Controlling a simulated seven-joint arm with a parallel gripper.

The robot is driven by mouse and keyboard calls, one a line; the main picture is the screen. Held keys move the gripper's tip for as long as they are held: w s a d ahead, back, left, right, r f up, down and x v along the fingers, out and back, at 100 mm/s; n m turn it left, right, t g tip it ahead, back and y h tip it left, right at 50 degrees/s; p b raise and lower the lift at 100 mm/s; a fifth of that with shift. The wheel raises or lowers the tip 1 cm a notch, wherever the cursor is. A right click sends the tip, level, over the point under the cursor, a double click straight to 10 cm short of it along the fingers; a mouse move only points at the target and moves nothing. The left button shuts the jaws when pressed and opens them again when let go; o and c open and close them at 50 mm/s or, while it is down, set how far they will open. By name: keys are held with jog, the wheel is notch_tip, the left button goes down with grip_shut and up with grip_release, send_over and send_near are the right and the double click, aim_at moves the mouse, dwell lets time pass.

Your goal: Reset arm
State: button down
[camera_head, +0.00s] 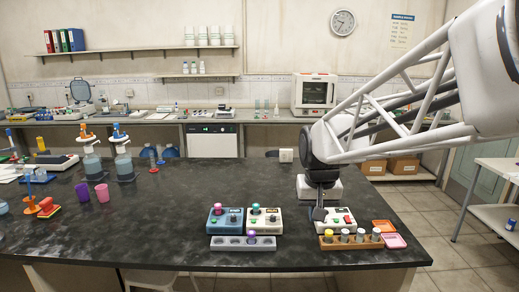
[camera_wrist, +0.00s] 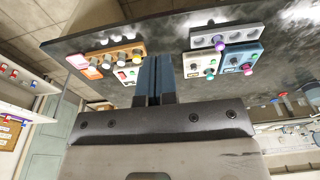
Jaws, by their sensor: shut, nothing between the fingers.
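My gripper (camera_head: 318,213) hangs down over the right part of the dark bench (camera_head: 170,215). Its fingers (camera_wrist: 153,78) are together and empty in the wrist view. In the head view the fingertips are at the left side of a white device (camera_head: 338,217) with a red button, partly hiding it; I cannot tell whether they touch. To the left stand a blue device (camera_head: 224,223) and a cream device (camera_head: 264,226), each with knobs. The wrist view also shows the blue device (camera_wrist: 250,54).
A grey rack (camera_head: 228,243) holding a purple-topped item and a wooden rack (camera_head: 330,244) with several capped items line the front edge. Orange (camera_head: 384,225) and pink (camera_head: 396,241) trays sit at right. The bench middle is clear.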

jog(key=s+d+f, duration=0.1)
jog(key=s+d, duration=0.1)
jog(key=s, duration=0.9)
jog(key=s+d+f+t, duration=0.1)
jog(key=s+d+f, duration=0.1)
jog(key=s, duration=1)
jog(key=shift+s+d+f, duration=0.15)
jog(key=shift+s+d, duration=0.1)
jog(key=shift+d, duration=0.35)
dwell(5.1)
